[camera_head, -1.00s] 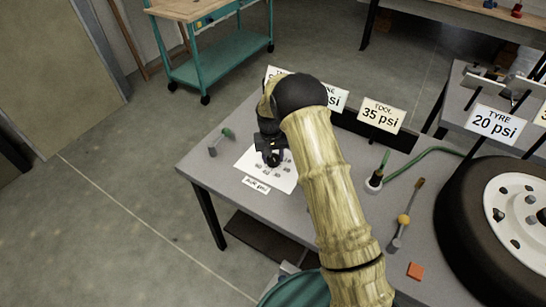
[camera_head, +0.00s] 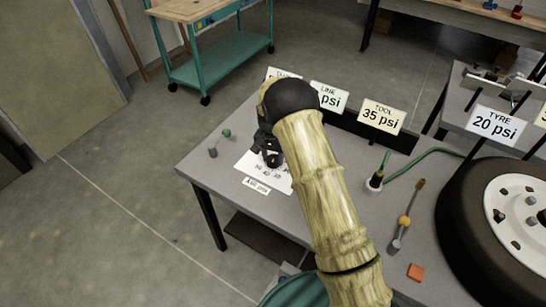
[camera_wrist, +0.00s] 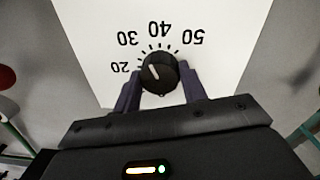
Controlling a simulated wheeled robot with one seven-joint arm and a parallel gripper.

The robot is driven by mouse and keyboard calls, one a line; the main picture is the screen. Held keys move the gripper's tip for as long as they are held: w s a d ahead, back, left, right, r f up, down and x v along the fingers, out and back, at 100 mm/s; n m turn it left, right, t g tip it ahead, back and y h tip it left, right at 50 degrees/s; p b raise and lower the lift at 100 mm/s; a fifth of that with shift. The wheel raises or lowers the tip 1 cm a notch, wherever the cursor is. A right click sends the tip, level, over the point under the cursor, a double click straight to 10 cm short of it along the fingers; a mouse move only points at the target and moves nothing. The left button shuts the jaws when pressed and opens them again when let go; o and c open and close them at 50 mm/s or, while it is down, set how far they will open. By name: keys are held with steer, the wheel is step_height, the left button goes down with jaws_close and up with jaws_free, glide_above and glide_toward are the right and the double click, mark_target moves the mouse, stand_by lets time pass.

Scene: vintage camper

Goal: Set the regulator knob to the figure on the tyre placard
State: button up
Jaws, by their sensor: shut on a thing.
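The regulator knob (camera_wrist: 160,73) is round and black with a white pointer line, on a white dial card (camera_wrist: 230,45). Black figures 20, 30, 40 and 50 show upside down around it in the wrist view. The pointer slants up and left, toward the 20–30 side; its exact reading is hard to tell. My gripper (camera_wrist: 162,90) has its dark fingers shut on the knob, one on each side. In the head view my gripper (camera_head: 268,152) covers the knob. The tyre placard (camera_head: 496,124) reads TYRE 20 psi.
A placard reading TOOL 35 psi (camera_head: 377,115) and a partly hidden LINE placard (camera_head: 329,97) stand behind. A green-handled valve (camera_head: 221,141) is left of the dial. A tyre (camera_head: 480,240), a green hose (camera_head: 425,155) and an orange block (camera_head: 415,271) lie to the right.

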mark_target(271, 157)
steer(key=shift+w+r, duration=0.15)
steer(key=o, duration=1)
steer(key=shift+d, duration=0.1)
steer(key=r, duration=0.5)
steer(key=r+b, duration=0.1)
steer(key=r, duration=1.1)
steer(key=shift+w+a+r, duration=0.1)
steer(key=shift+a, duration=0.3)
